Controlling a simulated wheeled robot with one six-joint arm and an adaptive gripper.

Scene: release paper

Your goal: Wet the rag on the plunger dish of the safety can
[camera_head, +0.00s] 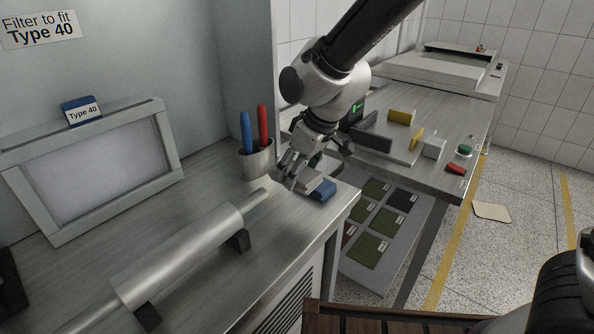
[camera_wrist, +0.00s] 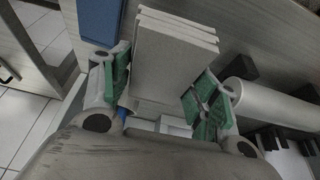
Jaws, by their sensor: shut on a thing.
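My gripper (camera_head: 301,180) is low over the right end of the grey bench in the head view. In the wrist view my gripper (camera_wrist: 160,92) has its green-padded fingers on either side of a pale grey, layered, folded piece (camera_wrist: 172,58), which looks like the rag. It shows in the head view as a small grey block (camera_head: 312,184) at the fingertips. I cannot tell whether it touches the bench. A blue block (camera_head: 323,191) lies right beside it, also at upper left in the wrist view (camera_wrist: 100,20). I cannot make out a safety can or plunger dish.
A metal cup (camera_head: 257,161) with a blue and a red stick stands close left of my gripper. A long metal roller (camera_head: 180,255) lies on supports in front. A framed screen (camera_head: 95,172) stands at left. A second table (camera_head: 440,105) with small blocks is at right.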

